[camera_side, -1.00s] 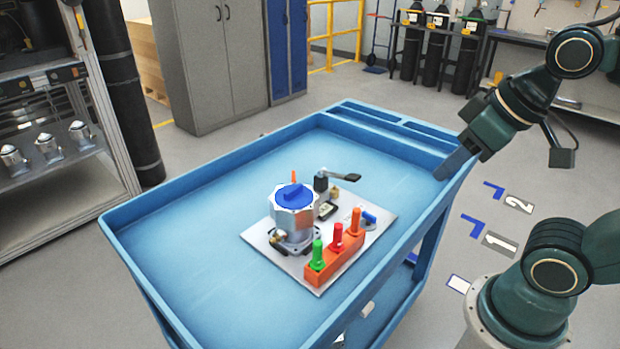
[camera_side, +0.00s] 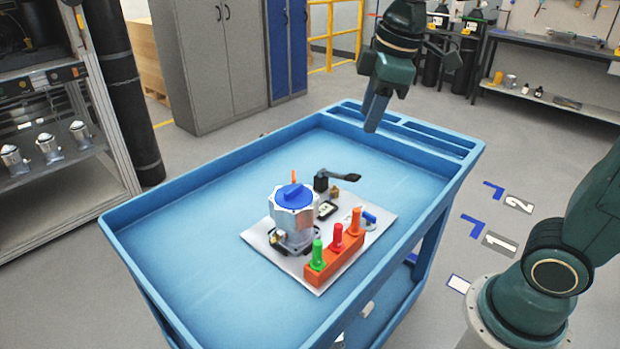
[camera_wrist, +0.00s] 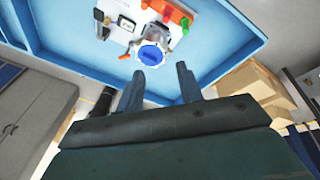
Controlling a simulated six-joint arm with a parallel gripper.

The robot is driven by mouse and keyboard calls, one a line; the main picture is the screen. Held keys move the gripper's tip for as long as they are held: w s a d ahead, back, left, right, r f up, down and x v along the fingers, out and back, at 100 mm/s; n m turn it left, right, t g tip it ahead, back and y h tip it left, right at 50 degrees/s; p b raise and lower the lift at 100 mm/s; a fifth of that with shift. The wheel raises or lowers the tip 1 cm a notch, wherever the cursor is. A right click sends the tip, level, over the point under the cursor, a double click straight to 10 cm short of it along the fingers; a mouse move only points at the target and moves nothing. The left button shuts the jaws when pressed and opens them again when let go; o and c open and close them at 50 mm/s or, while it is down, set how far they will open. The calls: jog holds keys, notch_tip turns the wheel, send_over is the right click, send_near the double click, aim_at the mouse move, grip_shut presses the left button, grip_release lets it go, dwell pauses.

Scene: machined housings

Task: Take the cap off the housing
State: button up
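The blue cap (camera_side: 293,196) sits on top of the silver housing (camera_side: 295,224), which stands upright on a white plate on the blue cart. In the wrist view the cap (camera_wrist: 151,55) shows beyond the fingertips, on the housing's top. My gripper (camera_side: 374,128) hangs in the air above the far part of the cart, up and to the right of the cap in the side view and clear of it. In the wrist view its two fingers (camera_wrist: 160,80) are apart with nothing between them, so it is open and empty.
On the white plate (camera_side: 316,283), an orange block (camera_side: 334,263) holds green, red and orange pegs in front of the housing. A black-handled lever (camera_side: 338,178) stands behind it. The cart (camera_side: 190,265) has raised rims, and its left part is bare.

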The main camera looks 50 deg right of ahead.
jog(key=w+f+n+g, duration=0.1)
jog(key=w+f+n, duration=0.25)
jog(key=w, duration=0.55)
jog(key=n+g, duration=0.2)
jog(key=n, duration=0.4)
send_over(293, 188)
notch_tip(293, 188, down, 6)
jog(key=shift+w+d+r, duration=0.1)
jog(key=shift+w+d, duration=0.1)
notch_tip(293, 188, down, 9)
jog(key=shift+r, duration=0.2)
jog(key=shift+s+a+f, duration=0.1)
jog(key=shift+f, duration=1.2)
jog(key=shift+s+a+f, duration=0.1)
jog(key=shift+f, duration=1.2)
